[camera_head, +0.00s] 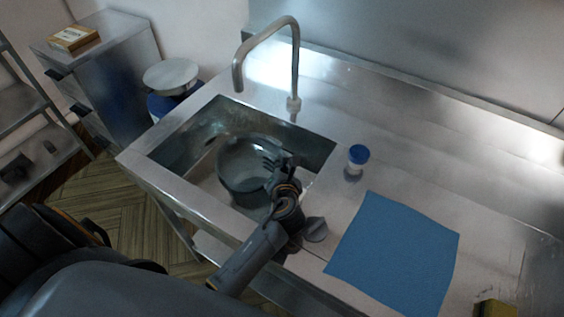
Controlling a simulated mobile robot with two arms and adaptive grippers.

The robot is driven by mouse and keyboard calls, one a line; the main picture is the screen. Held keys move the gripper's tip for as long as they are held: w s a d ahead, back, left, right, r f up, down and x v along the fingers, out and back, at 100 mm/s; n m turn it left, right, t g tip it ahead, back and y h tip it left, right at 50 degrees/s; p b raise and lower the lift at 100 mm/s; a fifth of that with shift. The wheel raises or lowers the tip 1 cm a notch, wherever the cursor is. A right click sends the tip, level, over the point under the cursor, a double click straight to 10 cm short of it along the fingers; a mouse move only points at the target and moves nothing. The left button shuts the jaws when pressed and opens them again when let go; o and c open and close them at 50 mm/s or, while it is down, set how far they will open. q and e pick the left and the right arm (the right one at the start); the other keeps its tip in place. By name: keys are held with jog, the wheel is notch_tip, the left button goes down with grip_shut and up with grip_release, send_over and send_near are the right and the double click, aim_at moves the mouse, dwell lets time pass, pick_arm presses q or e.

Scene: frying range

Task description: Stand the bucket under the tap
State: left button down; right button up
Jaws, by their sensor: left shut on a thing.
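The bucket (232,182), dark and glassy grey with a round open mouth, stands inside the sink basin (178,157). It looks about upright. The tap (295,72) rises from the counter behind the basin, and its curved spout ends above the basin's back left part, higher in the picture than the bucket. My left gripper (275,166) is at the bucket's right side and shut on its rim. The fingers and wrist hide that part of the rim. The bucket's underside is hard to see in the dark basin. My right gripper is not in view.
Right of the basin are a blue-lidded jar (356,157), a blue cloth (395,252) and a grey round piece (315,230). A yellow sponge (496,308) lies at bottom right. A white-topped blue container (170,75) stands left behind. The back right counter is clear.

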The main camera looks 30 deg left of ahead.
pick_arm(q)
jog(key=c, duration=1.5)
grip_release()
jog(key=shift+r, duration=0.1)
jog(key=r+v, duration=0.1)
jog(key=v, duration=1.1)
jog(key=shift+r, duration=0.1)
